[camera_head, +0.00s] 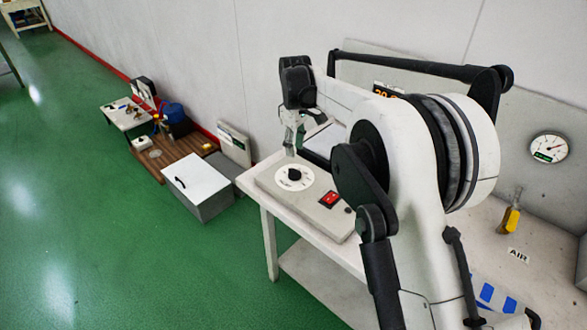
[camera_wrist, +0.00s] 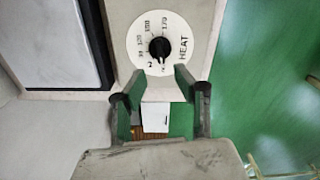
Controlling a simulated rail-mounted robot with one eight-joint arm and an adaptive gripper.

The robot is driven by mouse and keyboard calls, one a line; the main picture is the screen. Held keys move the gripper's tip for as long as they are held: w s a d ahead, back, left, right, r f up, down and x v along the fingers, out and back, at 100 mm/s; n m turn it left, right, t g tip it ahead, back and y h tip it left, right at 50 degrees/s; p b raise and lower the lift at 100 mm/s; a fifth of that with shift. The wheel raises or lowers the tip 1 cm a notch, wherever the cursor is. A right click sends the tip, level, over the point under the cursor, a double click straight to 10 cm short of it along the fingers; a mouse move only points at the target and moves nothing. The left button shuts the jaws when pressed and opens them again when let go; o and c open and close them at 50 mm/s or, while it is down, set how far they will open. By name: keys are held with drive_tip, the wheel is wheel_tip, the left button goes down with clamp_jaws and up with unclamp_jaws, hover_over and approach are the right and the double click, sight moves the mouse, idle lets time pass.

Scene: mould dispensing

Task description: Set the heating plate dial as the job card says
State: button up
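The dial is a black knob (camera_head: 294,175) on a round white scale on the console's front panel. In the wrist view the knob (camera_wrist: 159,47) sits in the scale marked HEAT, with numbers such as 120, 150 and 170. Its exact setting is too small to read. My gripper (camera_head: 292,143) is above and behind the dial in the head view. In the wrist view its two fingers (camera_wrist: 155,88) are apart with nothing between them, and the knob shows beyond their tips. The dark-framed heating plate (camera_wrist: 50,45) lies left of the dial. I cannot identify a job card.
A red switch (camera_head: 330,198) is on the panel right of the dial. A gauge (camera_head: 549,148) and a yellow-handled tool (camera_head: 511,218) are at right. A grey box (camera_head: 200,184) stands left on the green floor.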

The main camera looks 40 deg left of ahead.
sight(295, 170)
wheel_tip(295, 170, down, 9)
drive_tip(key=shift+f, duration=0.15)
idle(0.4)
clamp_jaws()
